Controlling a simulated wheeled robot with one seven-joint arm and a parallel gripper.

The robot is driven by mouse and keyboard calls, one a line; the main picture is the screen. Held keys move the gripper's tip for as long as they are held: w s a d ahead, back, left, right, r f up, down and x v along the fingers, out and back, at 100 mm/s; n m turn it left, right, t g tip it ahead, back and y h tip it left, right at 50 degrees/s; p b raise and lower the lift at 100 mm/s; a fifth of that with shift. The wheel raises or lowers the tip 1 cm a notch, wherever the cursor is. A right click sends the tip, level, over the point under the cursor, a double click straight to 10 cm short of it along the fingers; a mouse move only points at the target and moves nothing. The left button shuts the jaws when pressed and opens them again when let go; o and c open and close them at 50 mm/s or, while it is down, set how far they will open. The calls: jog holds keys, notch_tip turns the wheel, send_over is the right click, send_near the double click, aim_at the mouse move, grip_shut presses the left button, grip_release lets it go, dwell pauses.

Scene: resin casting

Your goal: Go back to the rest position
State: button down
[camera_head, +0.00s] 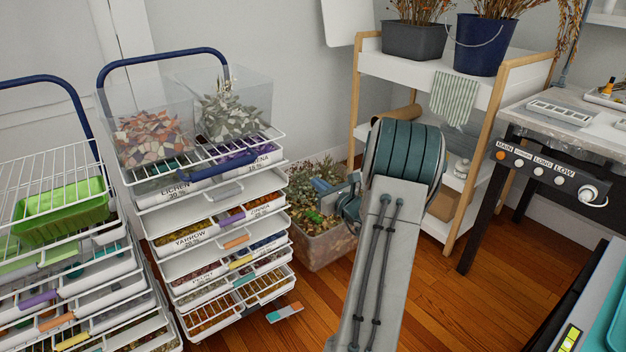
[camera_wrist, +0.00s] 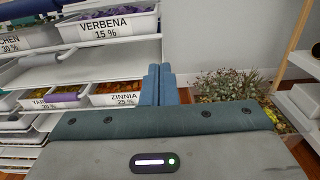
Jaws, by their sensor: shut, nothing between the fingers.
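My gripper (camera_wrist: 159,70) shows in the wrist view with its two blue fingers pressed together and nothing between them. The fingers are beside the right end of the drawer trolley, right of the tray labelled VERBENA (camera_wrist: 108,26) and the one labelled ZINNIA (camera_wrist: 117,97). I cannot tell whether they touch the trolley. In the head view my arm reaches away from me, and its large teal joint hides part of the gripper.
The drawer trolley (camera_head: 211,205) stands at left-centre with clear bins on top. A second trolley (camera_head: 70,215) is further left. A wooden shelf (camera_head: 430,62) and a workbench (camera_head: 525,128) are right. Wooden floor (camera_head: 465,310) is open between.

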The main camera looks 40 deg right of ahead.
jog(key=shift+s, duration=0.2)
jog(key=shift+a, duration=0.1)
jog(key=s+a+r+n+g+y+p, duration=0.2)
jog(key=a+r+n+g+y+p, duration=0.25)
jog(key=a, duration=0.65)
jog(key=s+a+r+n+g+y+p, duration=0.1)
jog(key=a+r+n+g+y+p, duration=0.15)
jog(key=a+r+n, duration=0.45)
jog(key=s+a+r+n+g+y+p, duration=0.3)
jog(key=a+n, duration=0.4)
jog(key=a, duration=0.7)
jog(key=s+a+r+n+g+h+p, duration=0.3)
jog(key=s+a+n+g+p, duration=0.15)
jog(key=s+a+n, duration=0.3)
jog(key=s+d+r+n+h+p, duration=0.2)
jog(key=s+r+n+h+p, duration=0.4)
jog(key=s+r+n, duration=0.2)
jog(key=shift+s+d+n+g, duration=0.3)
jog(key=shift+s+n+g, duration=0.05)
jog(key=shift+s+n, duration=0.85)
jog(key=shift+r, duration=0.1)
